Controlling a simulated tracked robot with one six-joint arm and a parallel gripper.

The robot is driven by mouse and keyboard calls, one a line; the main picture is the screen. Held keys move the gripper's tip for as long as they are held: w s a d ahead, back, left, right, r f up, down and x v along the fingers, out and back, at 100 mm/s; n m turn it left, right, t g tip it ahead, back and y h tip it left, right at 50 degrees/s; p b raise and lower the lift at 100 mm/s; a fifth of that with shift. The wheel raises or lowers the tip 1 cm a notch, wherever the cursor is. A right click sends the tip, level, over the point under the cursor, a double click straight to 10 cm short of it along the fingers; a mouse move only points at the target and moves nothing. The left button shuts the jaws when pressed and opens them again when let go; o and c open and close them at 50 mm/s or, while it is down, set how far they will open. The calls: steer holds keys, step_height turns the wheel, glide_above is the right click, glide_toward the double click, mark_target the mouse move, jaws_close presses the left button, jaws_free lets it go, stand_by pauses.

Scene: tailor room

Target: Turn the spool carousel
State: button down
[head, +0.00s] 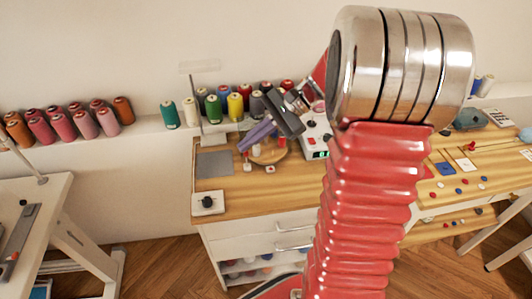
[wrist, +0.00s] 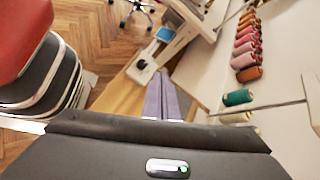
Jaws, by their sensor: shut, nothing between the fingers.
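My gripper (head: 245,146) has purple fingers held together with nothing between them. It is above the wooden bench, tilted down to the left in the head view. In the wrist view its fingers (wrist: 164,84) point away over the bench edge. A round wooden disc (head: 270,156), apparently the spool carousel, lies just below and behind the fingers in the head view. The gripper and arm hide part of it. Whether the fingers touch it I cannot tell. The wrist view does not show the disc.
A white box with a green display (head: 318,142) stands right of the disc. A white pad with a black knob (head: 207,202) sits at the front left; a grey mat (head: 215,164) lies behind it.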

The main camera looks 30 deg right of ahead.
steer(key=s+a+r+n+t+h, duration=0.1)
steer(key=s+a+r+n+h, duration=0.2)
steer(key=s+a+n+h, duration=0.2)
steer(key=s+a+r+n+t+h, duration=0.2)
steer(key=s+a+r+n+h, duration=0.1)
steer(key=s+n, duration=0.7)
steer(key=shift+s+a+n+h, duration=0.3)
steer(key=shift+s+a+h, duration=0.6)
steer(key=shift+h, duration=0.1)
